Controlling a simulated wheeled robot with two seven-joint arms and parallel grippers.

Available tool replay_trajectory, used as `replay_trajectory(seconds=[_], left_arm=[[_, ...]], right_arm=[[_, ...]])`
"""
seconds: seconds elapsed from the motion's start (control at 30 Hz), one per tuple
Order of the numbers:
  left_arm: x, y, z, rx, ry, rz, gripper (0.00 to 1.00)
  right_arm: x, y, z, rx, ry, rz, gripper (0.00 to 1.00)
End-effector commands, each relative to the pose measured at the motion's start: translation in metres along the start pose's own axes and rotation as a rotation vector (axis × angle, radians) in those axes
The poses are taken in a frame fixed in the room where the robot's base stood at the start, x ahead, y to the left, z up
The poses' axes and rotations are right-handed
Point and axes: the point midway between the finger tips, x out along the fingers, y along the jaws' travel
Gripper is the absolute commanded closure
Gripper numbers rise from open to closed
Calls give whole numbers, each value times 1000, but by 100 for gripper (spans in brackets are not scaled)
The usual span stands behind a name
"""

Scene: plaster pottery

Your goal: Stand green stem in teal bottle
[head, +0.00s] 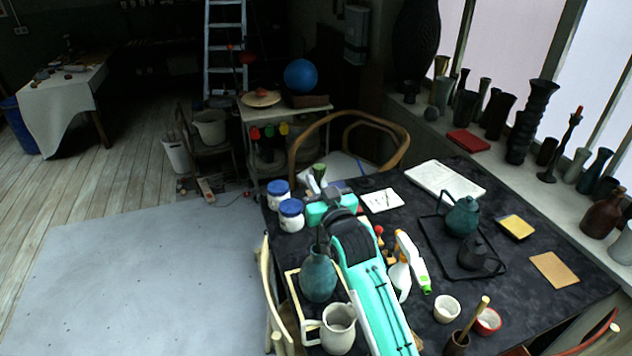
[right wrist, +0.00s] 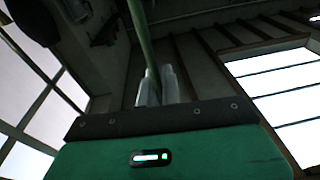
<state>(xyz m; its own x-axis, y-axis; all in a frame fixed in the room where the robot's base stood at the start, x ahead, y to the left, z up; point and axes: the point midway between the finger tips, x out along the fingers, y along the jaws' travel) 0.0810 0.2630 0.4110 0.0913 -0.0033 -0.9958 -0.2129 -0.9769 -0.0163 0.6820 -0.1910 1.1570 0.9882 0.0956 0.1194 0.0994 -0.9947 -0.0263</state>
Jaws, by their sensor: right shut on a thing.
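The teal bottle (head: 318,277) stands upright on a light-rimmed tray at the near left of the dark table. Its narrow neck points up, close beside my right forearm. My right gripper (head: 317,186) is beyond and above the bottle in the head view. In the right wrist view its two pale fingers (right wrist: 157,88) are shut on the green stem (right wrist: 142,35), which runs up out of the picture. In the head view only a green tip (head: 319,170) shows at the fingers. The stem's lower end is hidden, so I cannot tell how it lies to the bottle mouth. My left gripper is out of view.
A cream pitcher (head: 338,328) stands just in front of the bottle. Two blue-lidded jars (head: 291,215) stand left of my gripper. A white spray bottle (head: 411,260), small bowls (head: 446,308) and a teal teapot (head: 463,216) are to the right. A chair back (head: 268,290) borders the table's left edge.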

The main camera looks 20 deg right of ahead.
Motion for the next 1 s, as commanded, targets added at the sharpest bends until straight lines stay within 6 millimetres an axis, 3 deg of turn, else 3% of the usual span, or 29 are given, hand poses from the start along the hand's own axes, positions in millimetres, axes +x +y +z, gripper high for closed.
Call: replay_trajectory(seconds=[0.27,1.0], left_arm=[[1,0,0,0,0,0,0],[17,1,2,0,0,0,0]], right_arm=[[0,0,1,0,0,0,100],[-4,1,31,0,0,0,100]])
